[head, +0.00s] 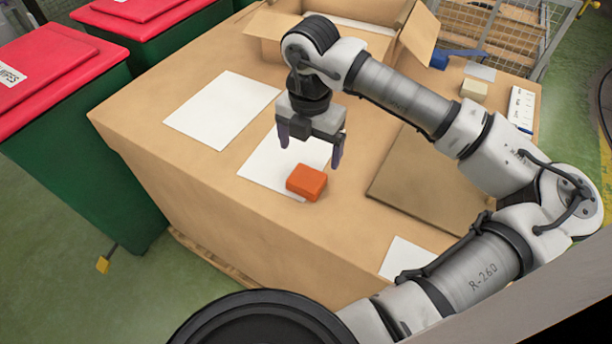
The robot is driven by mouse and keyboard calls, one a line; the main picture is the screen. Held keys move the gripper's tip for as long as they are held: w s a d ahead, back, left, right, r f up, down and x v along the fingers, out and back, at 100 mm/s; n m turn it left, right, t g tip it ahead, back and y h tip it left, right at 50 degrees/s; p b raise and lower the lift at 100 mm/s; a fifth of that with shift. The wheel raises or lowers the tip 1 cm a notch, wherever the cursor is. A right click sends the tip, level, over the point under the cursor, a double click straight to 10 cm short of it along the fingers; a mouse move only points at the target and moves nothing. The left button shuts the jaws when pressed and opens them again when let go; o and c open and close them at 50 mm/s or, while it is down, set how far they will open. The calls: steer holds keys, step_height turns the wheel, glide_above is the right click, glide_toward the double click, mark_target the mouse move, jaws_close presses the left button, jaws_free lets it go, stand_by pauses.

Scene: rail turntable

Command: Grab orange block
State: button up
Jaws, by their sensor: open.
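The orange block (306,182) lies at the lower right corner of a white sheet (262,164) on a large cardboard-brown surface (290,225). My gripper (310,153) points down, open and empty, with its two fingers spread left and right. In the picture it sits just above and behind the block. The right finger is close to the block's upper right edge in the picture. I cannot tell its exact height over the surface, and it does not appear to hold the block.
Another white sheet (221,108) lies to the left. A flat brown cardboard piece (425,190) lies to the right, below my arm. An open cardboard box (272,50) stands at the back. Green bins with red lids (60,70) stand at the left. A pale block (474,90) sits far right.

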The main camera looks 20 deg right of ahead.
mark_target(307, 178)
step_height(307, 178, down, 2)
steer(key=shift+f, duration=0.1)
steer(key=f+p, duration=0.1)
steer(key=f, duration=0.1)
steer(key=f+p, duration=0.1)
steer(key=f, duration=0.1)
steer(key=shift+s+a+f+p, duration=0.1)
steer(key=shift+s+a+p, duration=0.1)
steer(key=shift+a+p, duration=0.15)
steer(key=shift+f, duration=0.65)
steer(key=c, duration=1.1)
